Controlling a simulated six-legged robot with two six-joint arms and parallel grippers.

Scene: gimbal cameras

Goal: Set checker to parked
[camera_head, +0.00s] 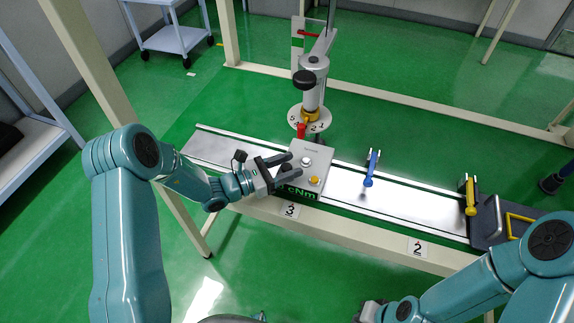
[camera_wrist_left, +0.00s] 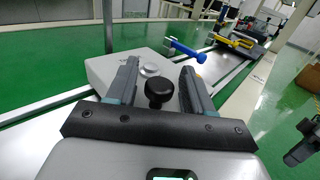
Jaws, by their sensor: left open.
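The checker, a light grey box (camera_head: 317,158) with a green "cNm" readout, sits on the metal rail. My left gripper (camera_head: 289,167) is open at the box's left side. In the left wrist view, a black knob (camera_wrist_left: 158,92) stands between the open fingers, with a gap on both sides. The white button (camera_wrist_left: 149,69) lies just beyond it. The knob is not clear in the head view. My right gripper (camera_head: 370,311) is partly seen at the bottom edge; its jaws are unclear.
A hanging grey tool (camera_head: 312,82) with a numbered disc stands just behind the box. A blue lever (camera_head: 371,168) and a yellow lever (camera_head: 470,195) rise from the rail on the right. Cards marked 3 (camera_head: 290,211) and 2 (camera_head: 417,247) are on the front beam.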

